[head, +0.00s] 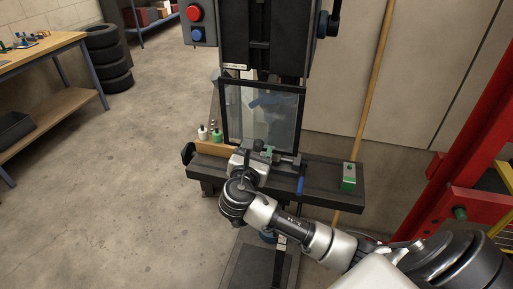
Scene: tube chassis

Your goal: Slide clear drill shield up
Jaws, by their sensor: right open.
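The clear drill shield (285,122) is a see-through panel in a black frame, hanging upright below the drill press head (262,40). Its lower edge is close above the press table (325,178). My right gripper (261,149) is open at the shield's lower edge, near its middle. Its fingertips are small and partly hidden by the wrist, so I cannot tell whether they touch the frame. The drill parts behind the panel show only dimly. My left gripper is not in view.
A metal vise (286,159) and a blue handle (300,186) are just right of my gripper. A green box (349,178) sits at the table's right end. Small bottles (217,135) stand at the left. A red frame (440,150) stands at right; open floor lies left.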

